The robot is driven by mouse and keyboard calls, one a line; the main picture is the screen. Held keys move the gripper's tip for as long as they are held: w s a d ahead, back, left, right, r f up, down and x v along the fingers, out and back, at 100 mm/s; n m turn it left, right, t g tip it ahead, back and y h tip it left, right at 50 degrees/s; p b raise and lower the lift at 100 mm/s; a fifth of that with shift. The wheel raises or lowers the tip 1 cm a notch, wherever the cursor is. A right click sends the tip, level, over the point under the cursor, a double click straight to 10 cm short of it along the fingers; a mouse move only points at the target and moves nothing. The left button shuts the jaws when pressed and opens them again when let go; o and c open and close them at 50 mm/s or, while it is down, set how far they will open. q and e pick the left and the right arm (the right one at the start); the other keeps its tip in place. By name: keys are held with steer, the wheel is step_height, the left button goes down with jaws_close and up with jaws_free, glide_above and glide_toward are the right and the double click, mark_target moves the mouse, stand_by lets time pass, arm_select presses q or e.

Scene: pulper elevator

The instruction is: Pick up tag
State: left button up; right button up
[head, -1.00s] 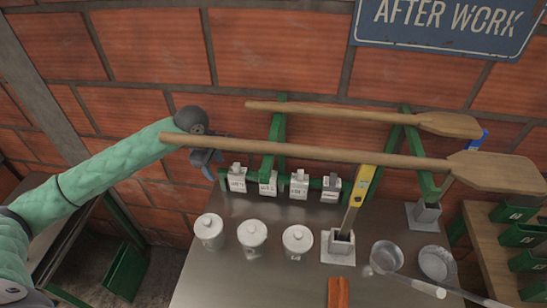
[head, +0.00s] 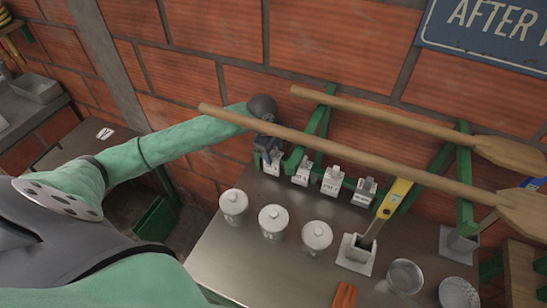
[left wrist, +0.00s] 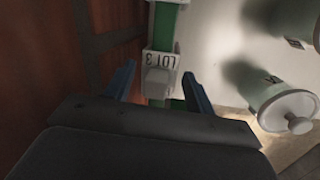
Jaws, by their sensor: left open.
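Several white tags hang in a row on a green rail at the back of the metal table, including a middle tag (head: 332,182) and a right-hand tag (head: 364,191). My left gripper (head: 268,148) is at the left end of this row, over the leftmost tag (head: 271,160), partly hiding it. In the left wrist view, a tag marked LOT 3 (left wrist: 161,61) with a grey block on it lies between the two open blue fingers of the gripper (left wrist: 157,73). I see no clear contact. My right gripper is not in view.
Two long wooden paddles (head: 365,161) lie across green brackets above the tags, close to my left wrist. Lidded white jars (head: 273,222) stand in front of the tags. Bare tabletop (head: 235,262) lies in front.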

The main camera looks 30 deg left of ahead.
arm_select(q)
steer(key=shift+w+a+f, duration=0.1)
steer(key=shift+f, duration=0.55)
steer(key=shift+r, duration=0.1)
steer(key=shift+c, duration=0.5)
steer(key=c, duration=0.7)
steer(key=shift+r, duration=0.1)
